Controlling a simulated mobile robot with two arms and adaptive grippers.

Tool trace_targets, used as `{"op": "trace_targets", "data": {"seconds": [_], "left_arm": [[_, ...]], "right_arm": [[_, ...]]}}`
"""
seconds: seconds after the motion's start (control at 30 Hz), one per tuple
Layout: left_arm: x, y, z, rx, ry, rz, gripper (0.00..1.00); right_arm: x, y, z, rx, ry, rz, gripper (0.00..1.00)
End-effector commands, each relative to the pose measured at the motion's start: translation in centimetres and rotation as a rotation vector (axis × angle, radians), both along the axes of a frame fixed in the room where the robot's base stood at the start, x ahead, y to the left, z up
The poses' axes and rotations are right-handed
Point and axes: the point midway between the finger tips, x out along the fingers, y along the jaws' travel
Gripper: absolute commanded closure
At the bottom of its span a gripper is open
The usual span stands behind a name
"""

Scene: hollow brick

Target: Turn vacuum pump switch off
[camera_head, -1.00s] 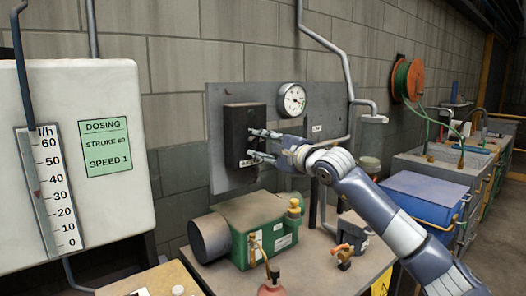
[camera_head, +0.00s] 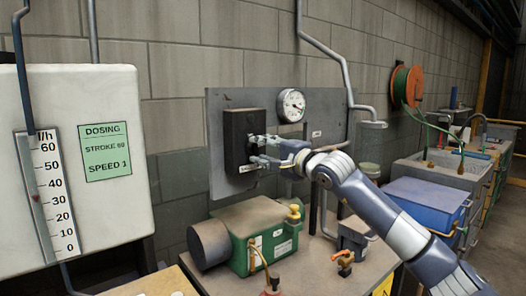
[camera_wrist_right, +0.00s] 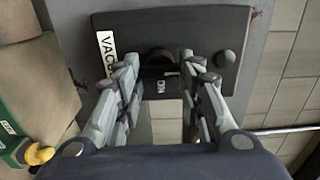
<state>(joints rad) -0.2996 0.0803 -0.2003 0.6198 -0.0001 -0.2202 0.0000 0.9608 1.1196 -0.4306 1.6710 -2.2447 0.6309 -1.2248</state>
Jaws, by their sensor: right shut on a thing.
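The vacuum pump switch box is a black box (camera_head: 236,125) on the grey wall panel, left of the round gauge. In the right wrist view the black box (camera_wrist_right: 222,20) fills the top, with a white label (camera_wrist_right: 106,48) reading "VACU…", partly covered. My right gripper (camera_head: 253,150) is at the front of the box, and its fingertips (camera_wrist_right: 160,68) are shut on the dark switch knob (camera_wrist_right: 160,57), which they mostly hide. An "ON" mark shows between the fingers. I cannot tell which way the knob points. My left gripper is not in view.
A green pump (camera_head: 265,240) sits on the bench below the box. The gauge (camera_head: 291,105) and grey pipes are close to my right arm. A white dosing tank (camera_head: 95,190) stands at left. A blue-lidded box (camera_head: 425,197) stands at right.

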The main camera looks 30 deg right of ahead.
Motion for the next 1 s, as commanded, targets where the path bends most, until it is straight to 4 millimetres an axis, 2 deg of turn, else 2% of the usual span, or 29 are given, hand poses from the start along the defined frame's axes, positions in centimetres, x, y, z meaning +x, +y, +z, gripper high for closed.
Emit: {"op": "trace_targets", "data": {"seconds": [0.1,0.13,0.2,0.23,0.63,1.0], "left_arm": [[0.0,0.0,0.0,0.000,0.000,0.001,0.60],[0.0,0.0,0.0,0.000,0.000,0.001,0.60],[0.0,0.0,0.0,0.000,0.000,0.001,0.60],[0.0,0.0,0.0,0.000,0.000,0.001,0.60],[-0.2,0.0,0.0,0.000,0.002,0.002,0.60],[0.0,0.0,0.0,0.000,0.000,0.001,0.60]], "right_arm": [[0.0,0.0,-0.1,-0.003,0.001,0.000,0.89],[0.0,0.0,-0.1,-0.003,0.001,0.000,0.63],[0.0,0.0,-0.1,-0.003,0.001,0.000,0.47],[0.0,0.0,-0.1,-0.002,0.001,0.000,0.44],[-0.4,-0.1,0.0,-0.002,0.000,-0.001,0.44],[-5.3,-0.4,-0.2,-0.009,0.004,-0.001,0.44]]}}
